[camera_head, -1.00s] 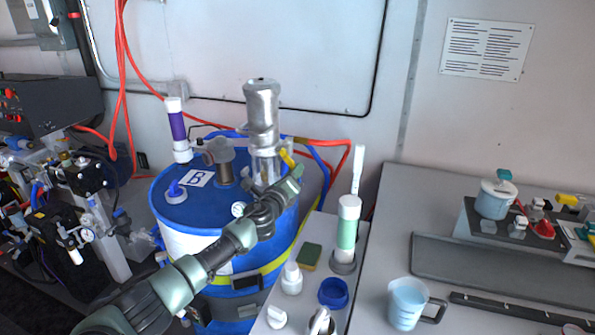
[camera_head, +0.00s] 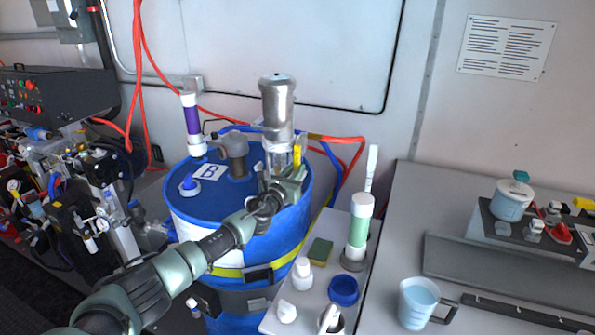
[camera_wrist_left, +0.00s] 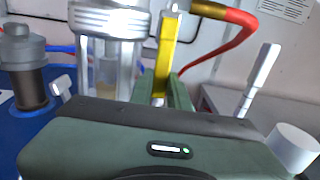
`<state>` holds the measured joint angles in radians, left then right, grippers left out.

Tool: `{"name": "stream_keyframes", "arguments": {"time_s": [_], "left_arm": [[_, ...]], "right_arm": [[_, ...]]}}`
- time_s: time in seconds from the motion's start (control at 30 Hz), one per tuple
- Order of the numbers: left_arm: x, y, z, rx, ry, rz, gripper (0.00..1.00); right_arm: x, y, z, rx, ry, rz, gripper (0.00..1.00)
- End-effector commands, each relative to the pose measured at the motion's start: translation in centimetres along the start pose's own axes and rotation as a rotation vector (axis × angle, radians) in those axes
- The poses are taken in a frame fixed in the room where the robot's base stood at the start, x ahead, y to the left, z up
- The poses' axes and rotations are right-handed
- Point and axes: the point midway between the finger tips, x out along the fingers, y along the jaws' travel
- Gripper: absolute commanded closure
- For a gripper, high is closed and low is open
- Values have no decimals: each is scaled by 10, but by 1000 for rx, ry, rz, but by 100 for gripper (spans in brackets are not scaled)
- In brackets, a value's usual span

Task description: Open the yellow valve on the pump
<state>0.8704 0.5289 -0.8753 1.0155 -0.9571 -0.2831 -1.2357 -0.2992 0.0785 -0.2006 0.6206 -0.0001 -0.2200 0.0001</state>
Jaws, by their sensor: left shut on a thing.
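The pump (camera_head: 278,110) is a silver metal cylinder with a clear lower section, standing on the blue drum (camera_head: 220,200) marked B. The yellow valve handle (camera_head: 297,155) is on the pump's right side and points nearly straight up. My left gripper (camera_head: 292,172) is shut on the yellow handle at its lower part. In the left wrist view the yellow handle (camera_wrist_left: 166,45) rises upright from between the green fingers (camera_wrist_left: 160,92), beside the clear pump section (camera_wrist_left: 108,65). The grip's lower part is hidden behind the gripper body. My right gripper is not in view.
A red hose (camera_head: 345,140) runs right from the pump. A purple-banded tube (camera_head: 192,125) stands at the drum's left. A bench right of the drum holds a green-banded tube (camera_head: 359,225), a sponge (camera_head: 320,251), a blue cap (camera_head: 343,290) and a measuring jug (camera_head: 418,303).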

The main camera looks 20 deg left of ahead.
Motion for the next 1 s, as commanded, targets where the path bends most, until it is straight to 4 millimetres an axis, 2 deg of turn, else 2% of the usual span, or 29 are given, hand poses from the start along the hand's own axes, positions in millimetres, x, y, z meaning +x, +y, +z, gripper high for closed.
{"name": "stream_keyframes", "arguments": {"time_s": [0.57,0.6,0.63,0.67,1.0], "left_arm": [[0,3,1,30,-2,2,100],[0,3,1,30,-2,2,72],[0,3,1,30,-2,2,64],[0,3,1,30,-2,2,61],[0,2,1,26,-1,2,61]], "right_arm": [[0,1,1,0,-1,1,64],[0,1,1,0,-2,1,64],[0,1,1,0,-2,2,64],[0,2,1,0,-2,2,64],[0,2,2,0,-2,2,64]]}}
